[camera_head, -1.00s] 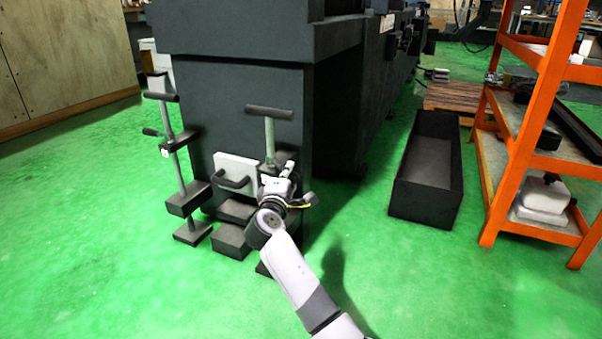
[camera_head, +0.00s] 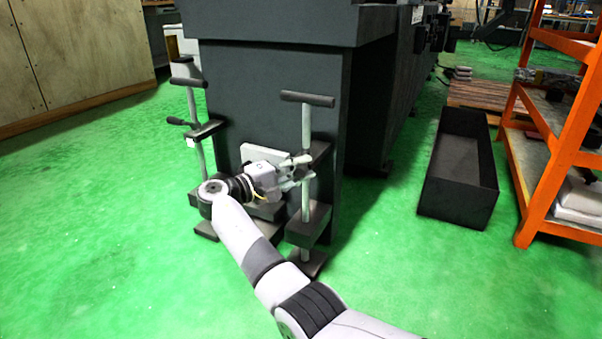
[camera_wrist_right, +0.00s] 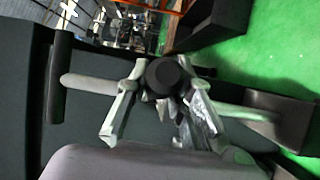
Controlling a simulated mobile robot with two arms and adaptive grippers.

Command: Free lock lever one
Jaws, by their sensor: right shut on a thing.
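Two upright clamp posts with black T-handles stand at the end of the dark machine. The right post (camera_head: 306,125) also crosses the right wrist view (camera_wrist_right: 90,84), its T-handle (camera_wrist_right: 59,78) at the left. My right gripper (camera_head: 306,168) reaches the right post from its left side. In the right wrist view its fingers (camera_wrist_right: 165,80) close about a round black knob, apparently the lock lever's end (camera_wrist_right: 167,75), in front of the post. The left post (camera_head: 194,110) has a lever with a black knob (camera_head: 176,121) pointing left. My left gripper is not in view.
A long black open bin (camera_head: 458,175) and an orange shelf (camera_head: 545,140) stand to the right. Green floor (camera_head: 100,240) is clear at the front left.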

